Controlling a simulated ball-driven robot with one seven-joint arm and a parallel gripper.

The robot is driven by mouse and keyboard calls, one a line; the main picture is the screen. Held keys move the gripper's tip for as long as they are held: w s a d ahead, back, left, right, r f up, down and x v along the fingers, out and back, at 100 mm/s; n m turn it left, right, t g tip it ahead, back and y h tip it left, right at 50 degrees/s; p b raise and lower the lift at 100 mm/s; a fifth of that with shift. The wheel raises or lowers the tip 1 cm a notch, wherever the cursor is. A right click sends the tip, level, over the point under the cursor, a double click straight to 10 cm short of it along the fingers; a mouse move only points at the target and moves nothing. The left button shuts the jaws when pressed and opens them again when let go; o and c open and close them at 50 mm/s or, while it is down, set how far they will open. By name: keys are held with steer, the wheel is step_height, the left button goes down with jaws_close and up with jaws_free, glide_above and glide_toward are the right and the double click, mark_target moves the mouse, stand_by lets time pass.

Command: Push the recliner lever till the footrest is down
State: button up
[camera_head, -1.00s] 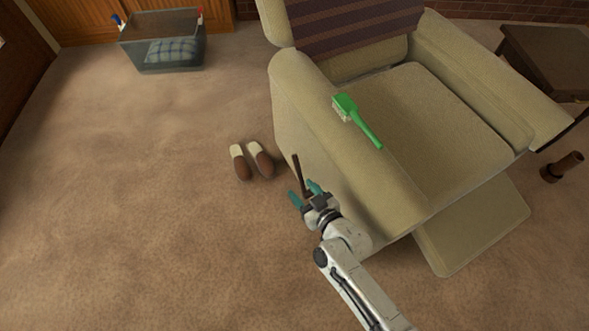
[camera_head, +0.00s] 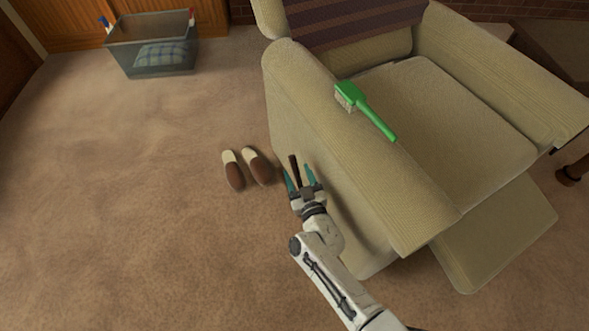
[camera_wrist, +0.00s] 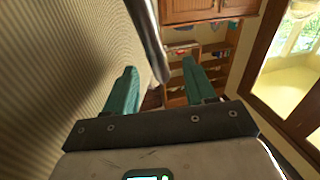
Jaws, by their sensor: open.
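The beige recliner (camera_head: 335,145) stands at the right of the head view. Its footrest (camera_head: 497,236) sticks out at a slant from the front. The dark lever (camera_head: 294,166) is by the chair's near side. In the wrist view a long bar, seemingly the lever (camera_wrist: 147,38), comes down from the top towards the gap between the fingers. My gripper (camera_head: 299,178) is open with teal fingers either side of the lever's lower part. In the wrist view the gripper (camera_wrist: 159,76) has the chair's ribbed side close to its left finger. I cannot tell whether a finger touches the lever.
A green brush (camera_head: 367,111) lies on the chair's armrest. Slippers (camera_head: 246,167) lie on the carpet just left of my gripper. A grey bin (camera_head: 152,62) with a checked cloth stands at the back left. The carpet (camera_head: 120,220) at left is clear.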

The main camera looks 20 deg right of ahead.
mark_target(296, 171)
steer(key=shift+w+d+b, duration=0.15)
steer(key=shift+w+b, duration=0.5)
steer(key=shift+w, duration=1.2)
steer(key=shift+c, duration=0.3)
jaws_close()
